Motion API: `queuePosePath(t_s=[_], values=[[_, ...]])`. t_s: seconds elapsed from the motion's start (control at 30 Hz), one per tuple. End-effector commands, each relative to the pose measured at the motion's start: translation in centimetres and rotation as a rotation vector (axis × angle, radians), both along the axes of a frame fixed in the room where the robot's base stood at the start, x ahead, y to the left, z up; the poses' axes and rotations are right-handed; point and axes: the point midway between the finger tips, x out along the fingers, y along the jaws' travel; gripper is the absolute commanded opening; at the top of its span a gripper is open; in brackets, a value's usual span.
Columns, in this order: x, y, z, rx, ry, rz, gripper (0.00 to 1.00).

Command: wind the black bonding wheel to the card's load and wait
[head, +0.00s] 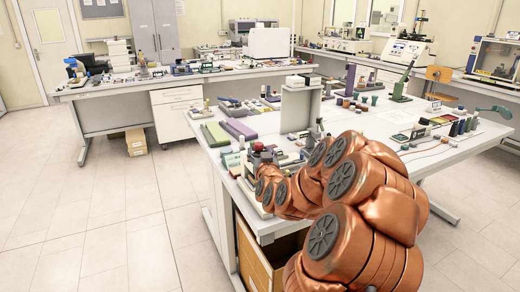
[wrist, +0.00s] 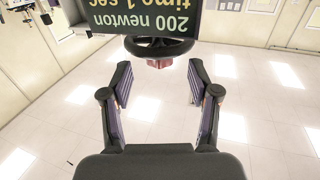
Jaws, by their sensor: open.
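The black wheel (wrist: 160,46) shows in the wrist view at the top middle, just beyond the fingertips, with a small reddish part (wrist: 159,63) by it. The dark card (wrist: 146,18) is beside it, upside down in this view, and reads "200 newton" and "time 1 sec" in yellow-green; its upper edge is cut off by the frame. My gripper (wrist: 160,78) is open, its two fingers wide apart with nothing between them. The wheel lies in line with the gap, apart from the fingers. In the head view my copper-coloured arm hides most of this spot.
The near table (head: 464,151) holds a grey upright stand (head: 300,108), purple and green blocks (head: 238,129), a green lever press (head: 402,86) and several small items close to my arm. A second bench (head: 120,86) stands behind. The tiled floor (head: 100,220) at left is clear.

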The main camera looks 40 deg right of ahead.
Motion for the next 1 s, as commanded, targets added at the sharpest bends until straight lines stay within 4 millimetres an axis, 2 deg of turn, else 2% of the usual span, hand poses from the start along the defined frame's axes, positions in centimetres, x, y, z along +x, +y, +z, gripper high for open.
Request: queuePosePath(t_s=[0.5,1.0], values=[[-1.5,1.3,0.2,-0.002,0.0,0.003,0.61],[-2.0,1.4,0.1,0.001,0.001,0.0,0.61]])
